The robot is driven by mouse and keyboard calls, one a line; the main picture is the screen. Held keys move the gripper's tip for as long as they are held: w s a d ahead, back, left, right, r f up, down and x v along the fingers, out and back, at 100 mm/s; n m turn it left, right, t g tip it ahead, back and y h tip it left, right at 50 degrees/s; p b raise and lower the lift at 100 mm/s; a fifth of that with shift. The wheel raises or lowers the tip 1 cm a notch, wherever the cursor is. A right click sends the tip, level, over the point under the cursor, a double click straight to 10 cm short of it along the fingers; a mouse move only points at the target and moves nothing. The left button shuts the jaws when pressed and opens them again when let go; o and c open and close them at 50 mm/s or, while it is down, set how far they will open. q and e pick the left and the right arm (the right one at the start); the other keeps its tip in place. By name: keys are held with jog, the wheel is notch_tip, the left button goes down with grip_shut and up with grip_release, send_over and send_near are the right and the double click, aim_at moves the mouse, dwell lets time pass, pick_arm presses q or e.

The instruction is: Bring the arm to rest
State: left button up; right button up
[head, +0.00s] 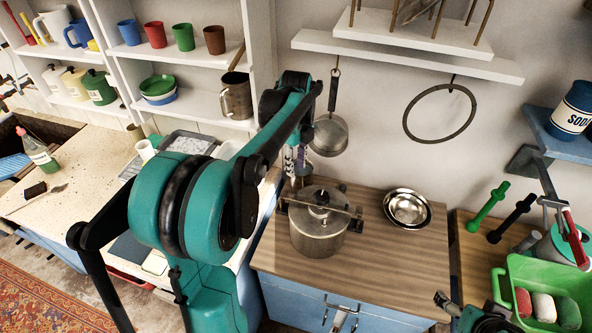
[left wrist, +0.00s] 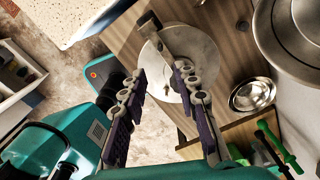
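My left arm reaches across the middle of the head view, and its gripper (head: 296,165) hangs down near the wall side of the counter, partly hidden by the arm. In the left wrist view the gripper (left wrist: 158,84) has its two fingers well apart with nothing between them. A lidded steel pot (head: 316,236) with a clamp bar across its top stands on the wooden counter (head: 372,262), close to the gripper. The pot also shows beyond the fingertips in the left wrist view (left wrist: 200,58).
Nested steel bowls (head: 407,208) stand right of the pot. A small pan (head: 329,136) hangs on the wall near the left gripper, beside a hanging ring (head: 440,138). Shelves with mugs (head: 155,36) are at the left. A green tub (head: 535,270) is at the lower right.

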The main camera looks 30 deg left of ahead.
dwell(0.4)
pick_arm(q)
jog(key=s+d+f+n+t+b, duration=0.3)
jog(key=s+d+f+n+b, duration=0.1)
jog(key=s+d+n, duration=0.3)
jog(key=s+d+f+n+t+b, duration=0.4)
jog(key=s+d+f+n, duration=0.3)
jog(key=n, duration=0.5)
jog(key=s+d+b, duration=0.1)
jog(key=s, duration=0.1)
jog(key=shift+s+n, duration=0.3)
jog(key=shift+s, duration=0.05)
